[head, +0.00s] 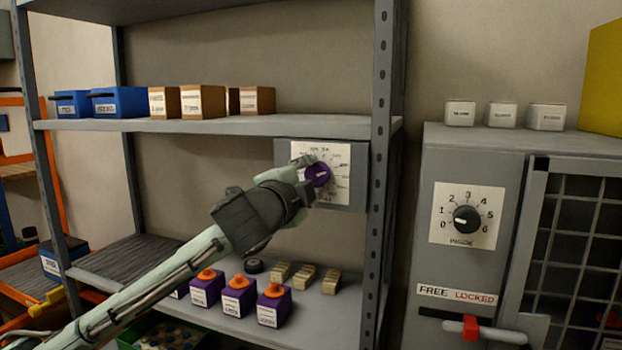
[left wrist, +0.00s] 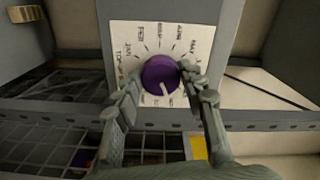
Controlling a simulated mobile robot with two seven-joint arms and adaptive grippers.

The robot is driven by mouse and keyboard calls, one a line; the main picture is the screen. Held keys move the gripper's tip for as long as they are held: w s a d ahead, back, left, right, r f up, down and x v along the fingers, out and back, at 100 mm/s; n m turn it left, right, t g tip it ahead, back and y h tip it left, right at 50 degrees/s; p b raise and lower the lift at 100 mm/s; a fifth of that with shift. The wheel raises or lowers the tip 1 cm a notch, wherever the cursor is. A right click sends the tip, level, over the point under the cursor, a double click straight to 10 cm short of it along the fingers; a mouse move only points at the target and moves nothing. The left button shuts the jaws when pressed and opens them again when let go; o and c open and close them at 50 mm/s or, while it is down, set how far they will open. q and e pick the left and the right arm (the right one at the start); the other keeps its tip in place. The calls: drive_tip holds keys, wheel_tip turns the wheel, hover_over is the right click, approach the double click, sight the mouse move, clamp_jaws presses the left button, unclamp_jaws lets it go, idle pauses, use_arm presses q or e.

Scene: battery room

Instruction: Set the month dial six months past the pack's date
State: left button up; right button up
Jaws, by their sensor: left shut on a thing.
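The month dial is a purple knob (head: 318,175) on a white plate (head: 335,187) with a ring of month labels, fixed to a grey box under the upper shelf. My left gripper (head: 308,170) is at the knob. In the left wrist view its fingers (left wrist: 163,84) stand on both sides of the knob (left wrist: 158,72), shut on it. The knob's white pointer mark (left wrist: 166,89) points down and slightly right there; the month it meets is too blurred to read. Purple packs with orange tops (head: 238,296) stand on the lower shelf; their labels are unreadable. My right gripper is not in view.
Blue bins (head: 118,102) and brown boxes (head: 203,102) stand on the upper shelf. Small tan blocks (head: 305,279) lie near the packs. A grey shelf post (head: 381,130) stands just right of the dial. A grey cabinet with a black numbered dial (head: 467,219) and red-handled latch (head: 470,327) is farther right.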

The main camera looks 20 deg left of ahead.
use_arm(q)
drive_tip(key=o, duration=1.2)
drive_tip(key=shift+c, duration=0.2)
drive_tip(key=s, duration=0.7)
drive_tip(key=shift+s+a, duration=0.15)
drive_tip(key=shift+s, duration=0.15)
